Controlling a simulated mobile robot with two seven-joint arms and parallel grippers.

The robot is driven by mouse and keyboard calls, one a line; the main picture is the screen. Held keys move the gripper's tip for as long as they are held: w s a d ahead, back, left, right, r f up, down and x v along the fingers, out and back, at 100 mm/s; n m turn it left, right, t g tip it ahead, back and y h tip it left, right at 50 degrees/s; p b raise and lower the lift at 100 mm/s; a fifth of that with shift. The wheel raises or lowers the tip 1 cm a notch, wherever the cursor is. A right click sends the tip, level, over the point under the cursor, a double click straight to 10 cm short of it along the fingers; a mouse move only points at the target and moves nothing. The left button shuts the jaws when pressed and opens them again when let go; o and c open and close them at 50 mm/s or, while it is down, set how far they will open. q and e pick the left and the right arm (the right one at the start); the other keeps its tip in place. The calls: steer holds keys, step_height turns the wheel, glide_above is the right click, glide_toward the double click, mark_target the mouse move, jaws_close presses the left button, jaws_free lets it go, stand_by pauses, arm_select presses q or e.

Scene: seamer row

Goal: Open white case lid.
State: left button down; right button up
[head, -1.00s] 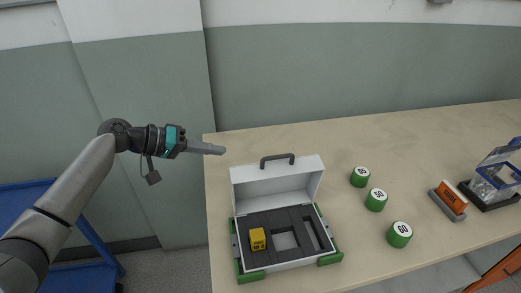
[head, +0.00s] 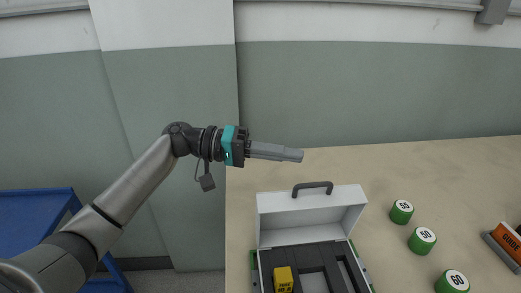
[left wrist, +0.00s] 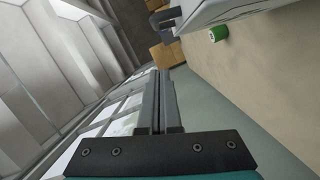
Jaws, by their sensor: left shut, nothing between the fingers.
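The white case (head: 289,221) stands on the table with its lid (head: 313,211) raised and a dark handle (head: 312,186) on the lid's top edge. Its dark insert (head: 308,259) has several slots, and a yellow block (head: 283,279) sits in the left one. The front of the case is cut off in the head view. My left gripper (head: 302,155) is shut and empty, above and behind the lid, apart from it. In the left wrist view its fingers (left wrist: 159,75) are together, and part of the case (left wrist: 215,10) shows at the top. My right gripper is not in view.
An orange block on a grey stand (head: 506,243) is at the right edge. A blue cart (head: 38,224) stands left of the table. The table (head: 440,170) is clear behind the cylinders.

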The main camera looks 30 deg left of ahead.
arm_select(q)
steer(key=shift+s+d+f, duration=0.4)
steer(key=shift+s+d, duration=0.3)
steer(key=shift+d, duration=0.1)
steer(key=shift+s+d+f, duration=0.35)
steer(key=shift+s+d, duration=0.3)
steer(key=shift+d, duration=0.15)
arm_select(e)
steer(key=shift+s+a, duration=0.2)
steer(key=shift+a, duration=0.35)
